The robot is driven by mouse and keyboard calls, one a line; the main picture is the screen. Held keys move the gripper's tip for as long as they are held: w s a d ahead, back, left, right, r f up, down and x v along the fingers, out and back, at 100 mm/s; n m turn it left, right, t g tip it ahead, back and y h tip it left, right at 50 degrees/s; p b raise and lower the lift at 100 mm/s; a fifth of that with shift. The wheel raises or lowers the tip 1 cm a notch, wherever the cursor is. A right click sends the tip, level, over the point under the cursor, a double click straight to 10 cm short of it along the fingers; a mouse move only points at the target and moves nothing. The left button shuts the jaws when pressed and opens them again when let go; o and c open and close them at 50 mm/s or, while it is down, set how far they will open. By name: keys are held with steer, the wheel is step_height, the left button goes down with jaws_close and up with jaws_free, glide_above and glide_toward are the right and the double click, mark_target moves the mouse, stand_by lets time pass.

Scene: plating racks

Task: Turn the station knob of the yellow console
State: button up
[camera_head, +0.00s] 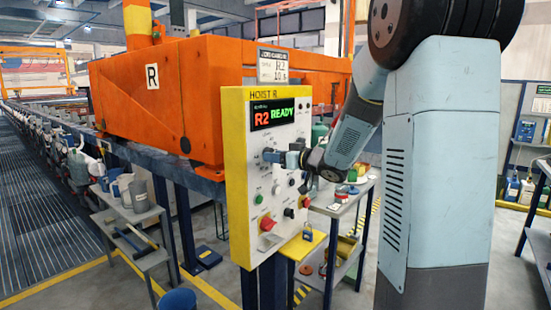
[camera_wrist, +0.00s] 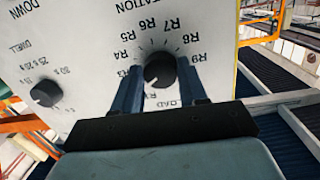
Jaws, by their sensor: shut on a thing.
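The yellow console (camera_head: 237,180) stands in the middle of the head view, with a white face marked HOIST R and a lit display (camera_head: 274,114) reading "R2 READY". My gripper (camera_head: 272,156) is at the face below the display. In the wrist view, where the lettering is upside down, the round black station knob (camera_wrist: 160,70) sits between the two blue fingers of my gripper (camera_wrist: 159,84), which are shut on it. R-number labels and LOAD ring the knob. A pale mark shows on the knob's lower left; its exact setting is unclear. The head view hides the knob behind my gripper.
A smaller dwell knob (camera_wrist: 45,93) is to the left in the wrist view. An orange hoist (camera_head: 150,100) stands behind, and a grey side table (camera_head: 345,205) is to the right.

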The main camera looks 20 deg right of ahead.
steer(key=shift+f, duration=0.15)
steer(key=o, duration=1.1)
steer(key=shift+c, duration=0.2)
steer(key=v, duration=1.3)
steer(key=shift+s+d, duration=0.15)
steer(key=shift+s, duration=0.25)
